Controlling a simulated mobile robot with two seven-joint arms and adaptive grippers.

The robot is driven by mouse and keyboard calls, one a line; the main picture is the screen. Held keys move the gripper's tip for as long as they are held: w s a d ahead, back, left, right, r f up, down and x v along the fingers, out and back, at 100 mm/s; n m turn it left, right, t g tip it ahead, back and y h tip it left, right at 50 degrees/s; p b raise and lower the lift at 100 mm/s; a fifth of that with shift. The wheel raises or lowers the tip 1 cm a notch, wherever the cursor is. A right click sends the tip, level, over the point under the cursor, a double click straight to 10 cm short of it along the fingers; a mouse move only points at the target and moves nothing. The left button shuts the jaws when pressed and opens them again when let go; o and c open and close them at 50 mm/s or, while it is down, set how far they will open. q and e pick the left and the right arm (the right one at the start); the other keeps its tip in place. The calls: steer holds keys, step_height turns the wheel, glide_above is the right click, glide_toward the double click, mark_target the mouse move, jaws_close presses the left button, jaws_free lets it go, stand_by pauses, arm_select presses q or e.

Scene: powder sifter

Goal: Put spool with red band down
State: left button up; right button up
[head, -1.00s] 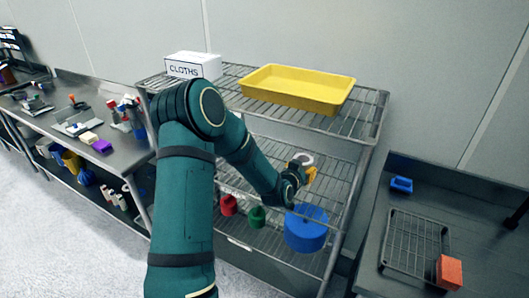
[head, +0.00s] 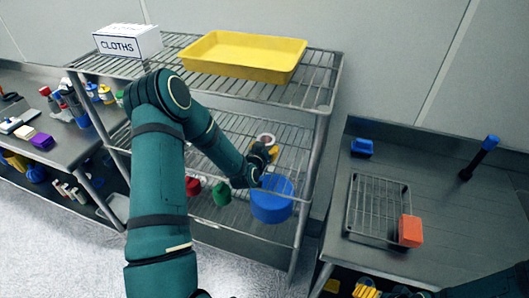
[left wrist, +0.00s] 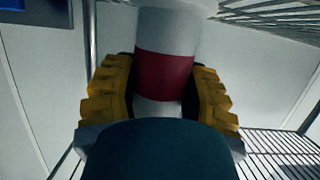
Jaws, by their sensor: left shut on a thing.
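The white spool with a red band (left wrist: 164,75) stands between the yellow fingers of my left gripper (left wrist: 158,98) in the left wrist view. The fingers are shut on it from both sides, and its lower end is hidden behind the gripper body. In the head view my left gripper (head: 266,152) is at the wire rack's lower level, and the spool's pale top (head: 266,139) shows just above it. Whether the spool touches a shelf cannot be told. My right gripper (head: 366,291) shows only in part at the bottom edge.
The wire rack's top shelf holds a yellow tray (head: 246,75) and a CLOTHS box (head: 128,42). Below, a blue round container (head: 271,203), a green object (head: 221,195) and a red one (head: 192,186) stand near my left arm. A wire grid (head: 377,207) and orange block (head: 410,231) are on the right table.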

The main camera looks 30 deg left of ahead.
arm_select(q)
step_height(320, 180, down, 2)
steer(key=shift+w+a, duration=0.1)
steer(key=shift+f, duration=0.1)
steer(key=o, duration=1.2)
steer(key=shift+o, duration=0.2)
